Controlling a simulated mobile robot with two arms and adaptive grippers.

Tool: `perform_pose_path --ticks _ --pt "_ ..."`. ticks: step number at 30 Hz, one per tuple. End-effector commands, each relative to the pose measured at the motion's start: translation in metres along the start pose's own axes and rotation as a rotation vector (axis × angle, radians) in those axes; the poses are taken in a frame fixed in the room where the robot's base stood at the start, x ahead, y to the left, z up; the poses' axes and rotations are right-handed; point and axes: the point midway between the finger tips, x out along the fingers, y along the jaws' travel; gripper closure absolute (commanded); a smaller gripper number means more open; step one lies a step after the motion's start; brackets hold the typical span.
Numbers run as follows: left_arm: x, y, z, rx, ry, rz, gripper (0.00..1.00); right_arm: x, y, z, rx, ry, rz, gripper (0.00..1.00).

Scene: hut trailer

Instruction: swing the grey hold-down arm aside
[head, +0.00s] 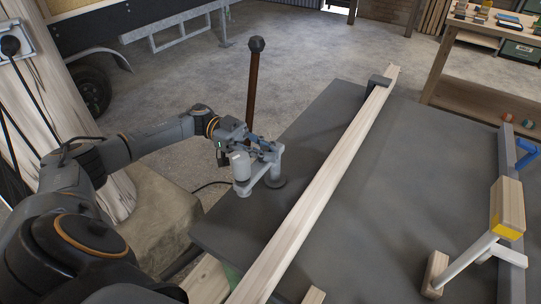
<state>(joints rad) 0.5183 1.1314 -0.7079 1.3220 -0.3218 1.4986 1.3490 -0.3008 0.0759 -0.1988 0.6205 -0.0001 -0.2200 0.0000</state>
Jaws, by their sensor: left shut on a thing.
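The grey hold-down arm (259,174) is at the left edge of the dark table. It is a short light-grey bar with an upright cylinder (240,166) at its left end and a post on a round dark base (275,182) at its right end. My left gripper (262,148) reaches in from the left and is shut on the hold-down arm near its top. Its fingers are small here and partly hide the grip. My right gripper is not in view.
A long wooden board (325,180) lies across the dark table (420,160) right of the hold-down arm, against a grey block (379,82). A dark pole with a knob (254,80) stands behind my gripper. A wooden-and-yellow fixture (507,207) is at right.

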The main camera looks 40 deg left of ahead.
Motion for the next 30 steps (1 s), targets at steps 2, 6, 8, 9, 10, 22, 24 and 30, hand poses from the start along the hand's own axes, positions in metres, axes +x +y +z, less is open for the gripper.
perform_pose_path --ticks 2,6,8,9,10,22,24,30 --pt "-0.006 -0.002 -0.002 0.0 -0.006 -0.011 1.0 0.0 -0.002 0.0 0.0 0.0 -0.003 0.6" --pt "-0.006 -0.002 -0.003 0.002 -0.006 -0.013 1.0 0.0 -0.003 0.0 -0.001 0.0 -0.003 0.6" --pt "-0.006 -0.002 -0.003 0.002 -0.006 -0.014 1.0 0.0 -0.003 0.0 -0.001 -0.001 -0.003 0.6" --pt "-0.007 -0.003 -0.003 0.003 -0.006 -0.014 1.0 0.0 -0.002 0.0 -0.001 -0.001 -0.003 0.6" --pt "-0.007 -0.003 -0.003 0.003 -0.006 -0.014 0.85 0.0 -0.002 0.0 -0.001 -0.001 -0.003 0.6" --pt "-0.003 -0.002 -0.002 0.003 -0.003 -0.008 0.58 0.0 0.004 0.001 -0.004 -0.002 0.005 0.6" --pt "-0.005 -0.002 -0.002 0.003 -0.003 -0.008 0.58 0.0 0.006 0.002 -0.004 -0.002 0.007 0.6" --pt "-0.029 -0.002 -0.002 0.003 -0.003 -0.012 0.58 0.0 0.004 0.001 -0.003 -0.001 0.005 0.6"
